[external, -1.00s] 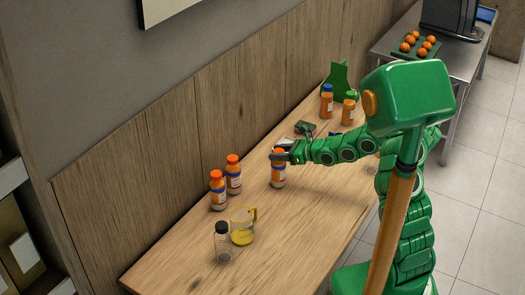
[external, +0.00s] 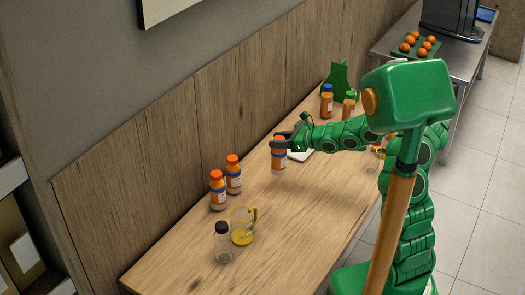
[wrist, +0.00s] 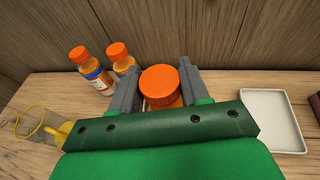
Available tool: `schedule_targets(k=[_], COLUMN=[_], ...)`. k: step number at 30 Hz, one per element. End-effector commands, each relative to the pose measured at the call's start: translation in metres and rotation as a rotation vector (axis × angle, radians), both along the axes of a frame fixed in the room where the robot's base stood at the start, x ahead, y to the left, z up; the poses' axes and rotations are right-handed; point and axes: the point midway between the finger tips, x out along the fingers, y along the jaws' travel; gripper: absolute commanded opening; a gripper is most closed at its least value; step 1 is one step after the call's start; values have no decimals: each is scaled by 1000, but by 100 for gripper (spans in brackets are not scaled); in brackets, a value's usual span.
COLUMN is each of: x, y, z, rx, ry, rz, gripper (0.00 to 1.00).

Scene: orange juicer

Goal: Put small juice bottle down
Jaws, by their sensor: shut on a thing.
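The small juice bottle (external: 278,157) has an orange cap, orange juice and a white label. My gripper (external: 280,138) is shut on it near the top, and the bottle looks upright. In the wrist view its orange cap (wrist: 160,84) sits between the two grey fingers of my gripper (wrist: 157,88). The fingers and the green palm hide most of its body there. I cannot tell whether its base touches the wooden table (external: 190,262).
Two similar bottles (external: 217,190) (external: 233,174) stand to the left near the wall. A yellow-handled jug (external: 242,227) and a black-capped clear bottle (external: 223,243) stand nearer. A white tray (wrist: 272,120) lies right of my gripper. The front table area is clear.

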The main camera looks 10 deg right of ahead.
Motion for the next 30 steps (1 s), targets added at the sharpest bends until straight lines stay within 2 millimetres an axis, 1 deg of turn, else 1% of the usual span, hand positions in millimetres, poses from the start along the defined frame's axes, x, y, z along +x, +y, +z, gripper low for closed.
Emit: schedule_targets(k=[1, 6, 17, 23, 30], x=[0, 0, -3, -17, -38], y=[0, 0, 3, 15, 30], z=[9, 27, 50, 62, 73], rx=[1, 2, 6, 10, 4], ry=[-4, -2, -9, -13, -7], rz=[0, 0, -19, -51, -54], gripper=[0, 0, 0, 0, 0])
